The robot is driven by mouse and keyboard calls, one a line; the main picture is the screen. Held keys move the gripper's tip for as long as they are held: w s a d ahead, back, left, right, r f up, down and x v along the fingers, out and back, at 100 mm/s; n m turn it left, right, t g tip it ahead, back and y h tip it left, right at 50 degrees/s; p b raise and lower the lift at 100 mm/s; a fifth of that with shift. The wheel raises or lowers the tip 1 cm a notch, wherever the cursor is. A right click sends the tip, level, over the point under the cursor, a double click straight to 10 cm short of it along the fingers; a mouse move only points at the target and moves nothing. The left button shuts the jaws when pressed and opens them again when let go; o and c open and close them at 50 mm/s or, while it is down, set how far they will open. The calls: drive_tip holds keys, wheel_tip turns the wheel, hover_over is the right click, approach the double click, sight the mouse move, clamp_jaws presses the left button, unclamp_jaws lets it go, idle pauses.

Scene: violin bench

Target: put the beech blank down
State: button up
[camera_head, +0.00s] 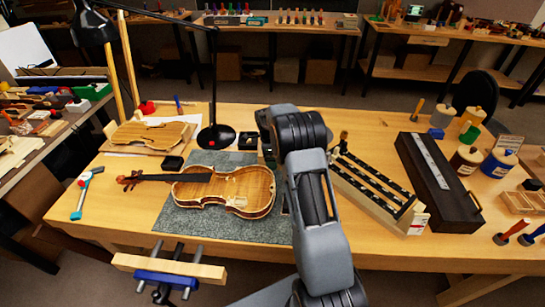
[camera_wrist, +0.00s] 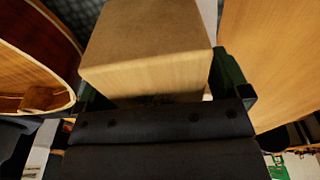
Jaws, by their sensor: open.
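The beech blank (camera_wrist: 150,75) is a pale wooden block in the wrist view, with a browner upper face. It sits between the two fingers of my gripper (camera_wrist: 160,92), which is open around it. A dark green finger shows on each side of the block. Whether the blank's underside touches a surface is hidden. In the head view my arm covers the gripper, and I cannot make out the blank there.
A violin (camera_head: 225,190) lies on a grey mat (camera_head: 185,225) left of my arm; its edge fills the wrist view's left. A black-barred wooden rack (camera_head: 375,190) and a long dark case (camera_head: 438,185) stand to the right. A black lamp (camera_head: 215,135) stands behind the violin.

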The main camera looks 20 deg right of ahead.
drive_tip(key=r, duration=0.4)
drive_tip(key=a+r, duration=0.1)
drive_tip(key=r, duration=0.6)
drive_tip(key=shift+w+a+r, duration=0.15)
drive_tip(key=shift+w+r, duration=0.2)
drive_tip(key=s+a+r+n+t, duration=0.1)
drive_tip(key=s+a+r+n, duration=0.3)
drive_tip(key=s+r+n, duration=0.25)
drive_tip(key=s+a+f+n+t, duration=0.1)
drive_tip(key=s+a+n, duration=0.3)
drive_tip(key=s+n, duration=0.4)
drive_tip(key=s+a+f+n+t+y, duration=0.1)
drive_tip(key=s+a+n, duration=0.3)
drive_tip(key=s+n, duration=0.5)
drive_tip(key=s+t, duration=0.1)
drive_tip(key=s, duration=0.4)
drive_tip(key=shift+s, duration=0.4)
drive_tip(key=shift+n, duration=0.25)
wheel_tip(320, 180, up, 2)
drive_tip(key=shift+d+r+p, duration=0.1)
drive_tip(key=shift+r+p, duration=0.1)
drive_tip(key=shift+p, duration=0.55)
